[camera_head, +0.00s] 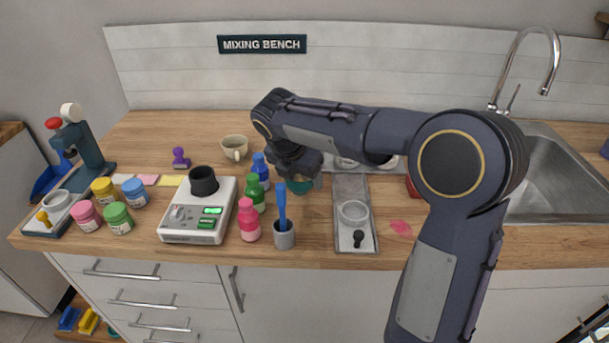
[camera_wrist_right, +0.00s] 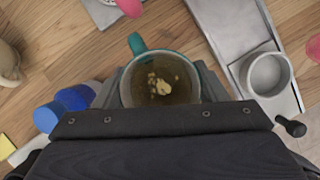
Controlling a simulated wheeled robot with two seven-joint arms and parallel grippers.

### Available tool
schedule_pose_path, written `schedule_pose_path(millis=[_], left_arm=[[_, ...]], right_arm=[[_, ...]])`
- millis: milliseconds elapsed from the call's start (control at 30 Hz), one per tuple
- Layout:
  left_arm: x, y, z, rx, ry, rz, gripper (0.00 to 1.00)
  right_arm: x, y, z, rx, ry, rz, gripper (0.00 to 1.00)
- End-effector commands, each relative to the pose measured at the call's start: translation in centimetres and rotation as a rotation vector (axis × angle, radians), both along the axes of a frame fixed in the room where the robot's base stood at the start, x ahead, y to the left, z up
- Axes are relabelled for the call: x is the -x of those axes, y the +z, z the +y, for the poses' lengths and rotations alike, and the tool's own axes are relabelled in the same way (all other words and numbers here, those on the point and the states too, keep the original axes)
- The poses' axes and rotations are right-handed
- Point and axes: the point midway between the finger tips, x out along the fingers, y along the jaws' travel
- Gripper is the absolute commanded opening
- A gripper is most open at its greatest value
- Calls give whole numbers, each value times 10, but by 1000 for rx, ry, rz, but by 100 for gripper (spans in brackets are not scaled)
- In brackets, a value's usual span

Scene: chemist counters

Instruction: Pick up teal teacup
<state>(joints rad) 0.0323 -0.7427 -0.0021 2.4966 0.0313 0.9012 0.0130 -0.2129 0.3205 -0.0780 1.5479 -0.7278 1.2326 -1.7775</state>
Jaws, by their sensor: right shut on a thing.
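The teal teacup (camera_head: 301,186) stands on the wooden counter, mostly hidden in the head view behind my right gripper (camera_head: 297,173). In the right wrist view the teacup (camera_wrist_right: 160,80) is seen from above, with brownish contents and a few pale bits inside. Its teal handle (camera_wrist_right: 136,43) points toward the top of that view. My right gripper is shut on the teacup; its fingertips are largely hidden by the wrist body. I cannot tell whether the cup touches the counter. My left gripper is not in view.
A blue bottle (camera_head: 260,167), green bottle (camera_head: 257,193) and pink bottle (camera_head: 248,219) stand close left of the teacup. A grey tray (camera_head: 351,188) with a small dish is at its right. A cream cup (camera_head: 234,148) is behind left.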

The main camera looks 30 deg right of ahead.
Motion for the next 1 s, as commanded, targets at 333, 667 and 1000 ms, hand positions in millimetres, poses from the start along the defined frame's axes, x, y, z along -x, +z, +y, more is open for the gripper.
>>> schedule_pose_path(millis=[333,667,1000], left_arm=[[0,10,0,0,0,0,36],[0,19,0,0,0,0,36],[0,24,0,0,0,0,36]], right_arm=[[0,48,0,-2,0,-3,34],[0,88,1,-2,2,-1,34],[0,115,0,-1,1,0,34]])
